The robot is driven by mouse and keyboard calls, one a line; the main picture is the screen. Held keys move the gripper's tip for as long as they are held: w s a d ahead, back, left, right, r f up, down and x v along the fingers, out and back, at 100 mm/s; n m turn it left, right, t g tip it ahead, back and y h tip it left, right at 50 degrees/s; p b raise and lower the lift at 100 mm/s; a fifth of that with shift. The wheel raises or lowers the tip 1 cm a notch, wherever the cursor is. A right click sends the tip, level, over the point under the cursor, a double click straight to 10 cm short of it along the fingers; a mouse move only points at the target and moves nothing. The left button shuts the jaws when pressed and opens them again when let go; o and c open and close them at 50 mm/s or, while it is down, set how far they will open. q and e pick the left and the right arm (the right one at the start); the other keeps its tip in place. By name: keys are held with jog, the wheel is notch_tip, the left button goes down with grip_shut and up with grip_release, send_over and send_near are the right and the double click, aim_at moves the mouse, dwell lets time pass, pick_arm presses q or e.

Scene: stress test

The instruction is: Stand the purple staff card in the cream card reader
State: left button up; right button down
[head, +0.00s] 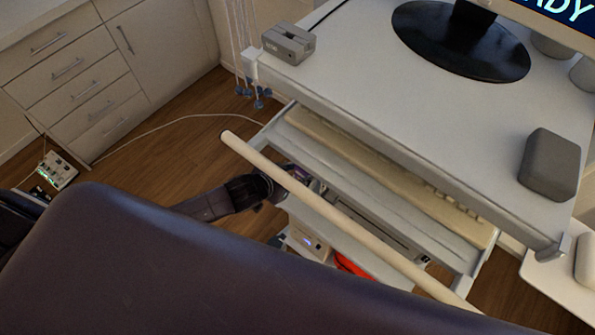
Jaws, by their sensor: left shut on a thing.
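My left gripper (290,182) reaches in from the left, low beside the cart, partly hidden behind the pale push bar. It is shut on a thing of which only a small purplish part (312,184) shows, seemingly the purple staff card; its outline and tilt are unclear. A small blocky device with a slot in its top, seemingly the card reader (288,43), stands at the far left corner of the cart top; it looks grey-beige in this light. The gripper is well below and in front of it. My right gripper is not in view.
The pale push bar (340,218) crosses in front of the cart's keyboard tray (385,170). On the cart top (400,100) are a black monitor base (460,40) and a grey block (549,164). A dark padded surface (200,270) fills the foreground. Cables hang near the reader's corner.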

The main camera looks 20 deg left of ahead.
pick_arm(q)
jog(key=shift+f, duration=0.6)
jog(key=o, duration=0.8)
jog(key=shift+s+r, duration=0.1)
jog(key=v, duration=1.1)
jog(key=shift+s+a+r, duration=0.15)
jog(key=shift+s+r, duration=0.1)
jog(key=shift+s, duration=0.05)
